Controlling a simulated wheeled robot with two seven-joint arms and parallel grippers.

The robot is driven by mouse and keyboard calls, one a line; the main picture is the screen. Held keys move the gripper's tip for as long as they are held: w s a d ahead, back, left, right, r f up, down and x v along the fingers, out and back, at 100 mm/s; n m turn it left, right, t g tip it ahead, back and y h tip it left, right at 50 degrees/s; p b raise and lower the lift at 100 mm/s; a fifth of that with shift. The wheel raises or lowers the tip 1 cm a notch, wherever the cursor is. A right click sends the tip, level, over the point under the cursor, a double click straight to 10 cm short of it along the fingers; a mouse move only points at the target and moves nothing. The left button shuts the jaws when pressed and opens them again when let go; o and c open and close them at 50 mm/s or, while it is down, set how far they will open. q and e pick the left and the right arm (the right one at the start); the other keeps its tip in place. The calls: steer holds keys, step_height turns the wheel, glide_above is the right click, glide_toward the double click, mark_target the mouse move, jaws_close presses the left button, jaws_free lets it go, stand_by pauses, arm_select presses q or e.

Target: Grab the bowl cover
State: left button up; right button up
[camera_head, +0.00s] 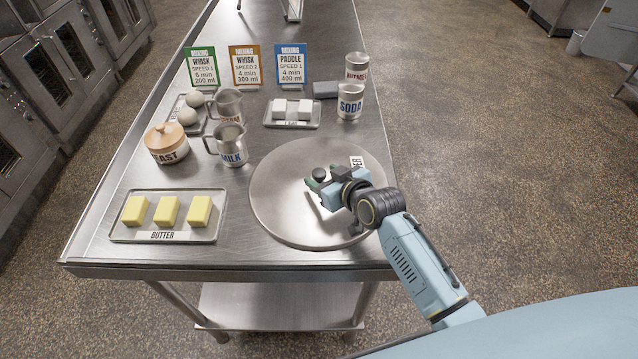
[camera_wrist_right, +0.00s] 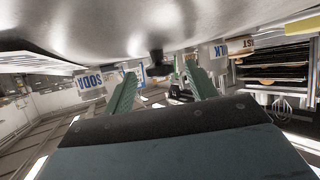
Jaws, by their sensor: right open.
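The bowl cover (camera_head: 285,200) is a large round metal disc near the front right of the steel table. It also fills the top of the right wrist view (camera_wrist_right: 150,25). Its black knob (camera_head: 319,174) shows in the right wrist view too (camera_wrist_right: 158,66). My right gripper (camera_head: 318,180) is over the cover at the knob, with its green fingers open. In the right wrist view the fingers (camera_wrist_right: 160,70) stand on either side of the knob, which is at or just past their tips; I see no contact. Part of a label on the cover is hidden by my gripper. My left gripper is out of view.
A butter tray (camera_head: 118,233) is left of the cover. A lidded yeast pot (camera_head: 167,150), a milk jug (camera_head: 229,150), a tray of white blocks (camera_head: 292,124) and a soda can (camera_head: 350,104) stand behind. Mixing cards (camera_head: 247,65) stand farther back.

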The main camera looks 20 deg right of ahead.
steer(key=shift+w+a+f, duration=0.1)
steer(key=shift+w, duration=0.05)
jaws_close()
stand_by(0.4)
